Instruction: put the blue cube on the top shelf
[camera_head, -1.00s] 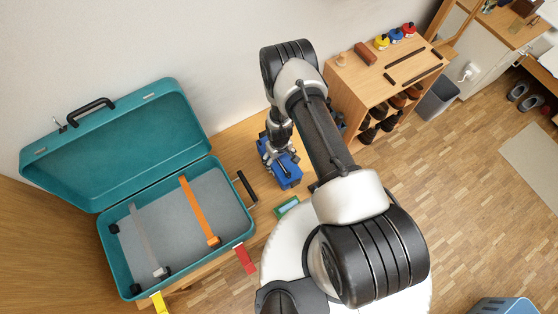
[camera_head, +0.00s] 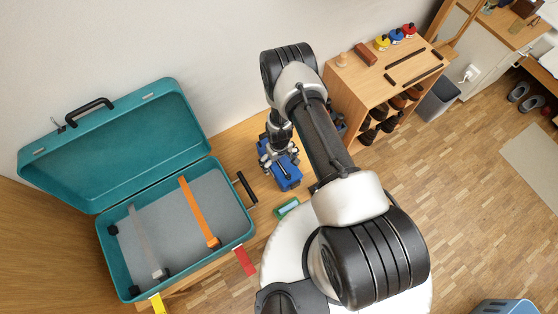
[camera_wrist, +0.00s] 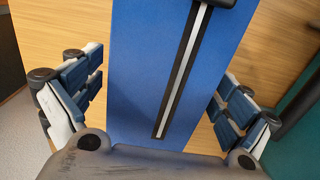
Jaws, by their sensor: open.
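A blue block (camera_head: 289,181) stands on the wooden surface right of the suitcase, partly hidden under my gripper. In the wrist view the blue block (camera_wrist: 138,60) fills the middle, with a dark strip and a pale line along its top; I cannot tell that it is a true cube. My gripper (camera_wrist: 158,95) is open, with one finger on each side of the block. Gaps of wood seem to show between fingers and block. The head view shows my gripper (camera_head: 279,158) over the block's far part. A wooden shelf unit (camera_head: 352,84) stands to the right, its top visible.
An open teal suitcase (camera_head: 112,148) lies at left, its black handle (camera_head: 246,188) near the block. The shelf top holds yellow, blue and red items (camera_head: 396,36), a brown block (camera_head: 365,53) and dark strips; shoes fill lower compartments. A green item (camera_head: 288,208) lies in front of the block.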

